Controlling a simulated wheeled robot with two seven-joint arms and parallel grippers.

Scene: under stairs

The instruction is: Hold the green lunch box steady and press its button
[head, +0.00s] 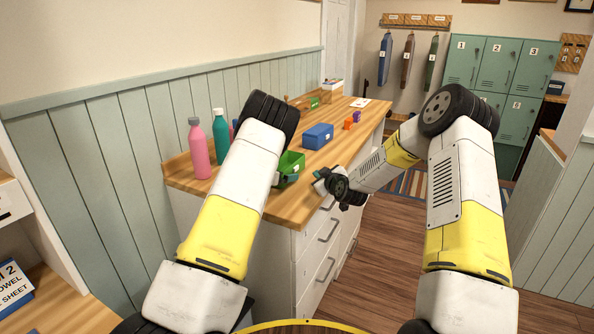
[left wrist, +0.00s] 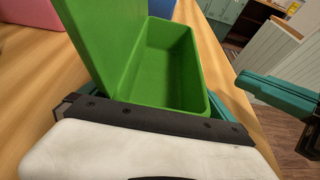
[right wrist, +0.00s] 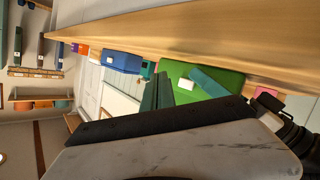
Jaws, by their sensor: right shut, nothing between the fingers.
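The green lunch box (head: 291,165) stands on the wooden counter with its lid open. In the left wrist view its lid rises at the left and its empty inside (left wrist: 165,65) shows. My left gripper (left wrist: 150,100) has its teal fingers on opposite sides of the box; in the right wrist view one finger lies against the box front (right wrist: 230,82), beside a small white patch. The head view mostly hides this gripper behind my left arm. My right gripper (head: 321,176) is shut and empty, just right of the box and apart from it.
A blue box (head: 318,136) stands behind the green one. Pink (head: 199,150) and teal (head: 221,132) bottles stand at the counter's left end. Small orange and purple items (head: 352,120) lie farther back. White drawers with handles are below the counter's front edge; the floor to the right is open.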

